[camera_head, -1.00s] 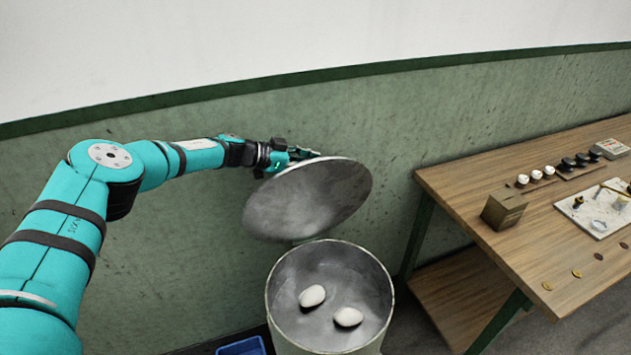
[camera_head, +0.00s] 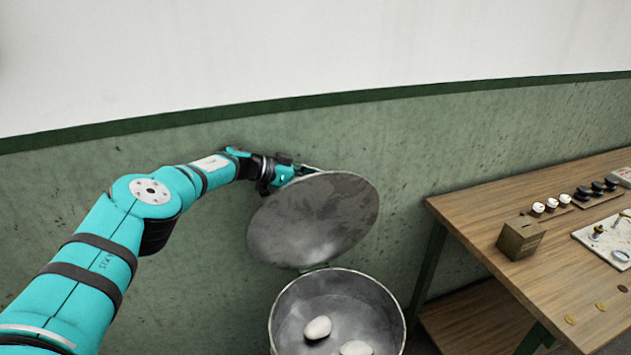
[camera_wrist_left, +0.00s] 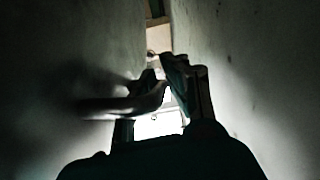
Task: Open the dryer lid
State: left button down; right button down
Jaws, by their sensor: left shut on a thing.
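The dryer (camera_head: 284,318) is a round grey metal drum at the lower middle of the head view, with its mouth uncovered. Its round grey lid (camera_head: 312,225) stands steeply tilted up at the drum's back edge. My left gripper (camera_head: 305,171) is at the lid's upper edge, partly hidden behind the lid. In the dark left wrist view the fingers (camera_wrist_left: 172,92) are closed around a handle-like bar (camera_wrist_left: 112,106) that juts from the lid's surface. My right gripper is in neither view.
Two white egg-shaped pieces (camera_head: 318,328) lie inside the drum. A wooden table (camera_head: 480,217) stands on the right, bearing a small brown box (camera_head: 521,237), several white and black knobs and a pale board (camera_head: 600,236). A green wall is close behind the lid.

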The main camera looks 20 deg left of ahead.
pick_arm(q)
jog(key=c, duration=1.4)
grip_release()
jog(key=shift+d+r, duration=0.2)
jog(key=shift+r, duration=0.15)
jog(key=shift+f, duration=0.1)
jog(key=shift+a, duration=0.15)
jog(key=shift+s+a, duration=0.15)
jog(key=shift+a, duration=0.05)
jog(key=v, duration=1.1)
jog(key=shift+s+a, duration=0.1)
jog(key=shift+s, duration=0.1)
